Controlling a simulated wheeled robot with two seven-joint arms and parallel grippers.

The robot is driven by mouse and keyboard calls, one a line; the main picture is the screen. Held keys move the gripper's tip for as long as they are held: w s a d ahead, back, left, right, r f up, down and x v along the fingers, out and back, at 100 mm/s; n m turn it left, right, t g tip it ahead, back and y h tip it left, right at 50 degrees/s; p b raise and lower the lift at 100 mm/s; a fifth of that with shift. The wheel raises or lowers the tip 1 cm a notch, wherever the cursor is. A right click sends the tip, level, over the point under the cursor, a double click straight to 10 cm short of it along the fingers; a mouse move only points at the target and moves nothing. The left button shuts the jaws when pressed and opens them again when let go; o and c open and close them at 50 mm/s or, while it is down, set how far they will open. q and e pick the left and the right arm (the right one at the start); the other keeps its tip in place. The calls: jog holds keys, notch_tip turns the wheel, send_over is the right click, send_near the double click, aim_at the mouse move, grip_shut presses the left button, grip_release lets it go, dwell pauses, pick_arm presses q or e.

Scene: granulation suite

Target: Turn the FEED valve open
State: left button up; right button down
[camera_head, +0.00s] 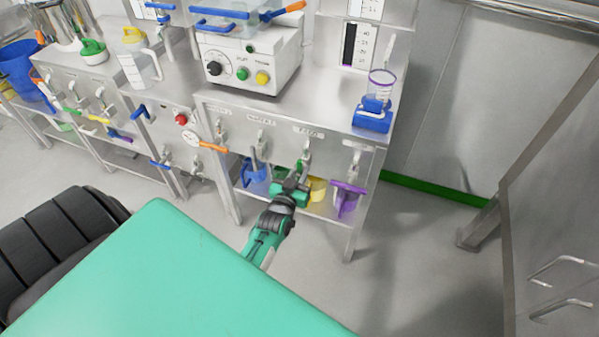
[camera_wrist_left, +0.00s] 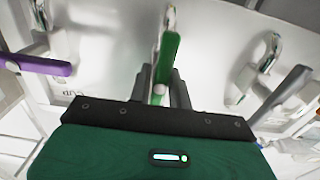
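The FEED valve (camera_head: 306,158) hangs under the front panel of the steel bench, below its FEED label (camera_head: 308,132). In the left wrist view its green lever handle (camera_wrist_left: 167,55) runs down from the pipe toward my gripper. My left gripper (camera_head: 296,178) is right at this valve and hides most of the handle in the head view. In the left wrist view the two dark fingers of my left gripper (camera_wrist_left: 161,88) stand on either side of the handle's end. Whether they press on it I cannot tell. My right gripper is in neither view.
A grey-handled valve (camera_wrist_left: 285,92) is on the other side. A yellow container (camera_head: 317,190) and blue container (camera_head: 254,178) stand below.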

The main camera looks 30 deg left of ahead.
pick_arm(q)
jog(key=o, duration=0.4)
jog(key=shift+c, duration=0.2)
jog(key=shift+s, duration=0.1)
jog(key=v, duration=1.3)
jog(key=shift+s+d, duration=0.2)
jog(key=shift+s, duration=0.05)
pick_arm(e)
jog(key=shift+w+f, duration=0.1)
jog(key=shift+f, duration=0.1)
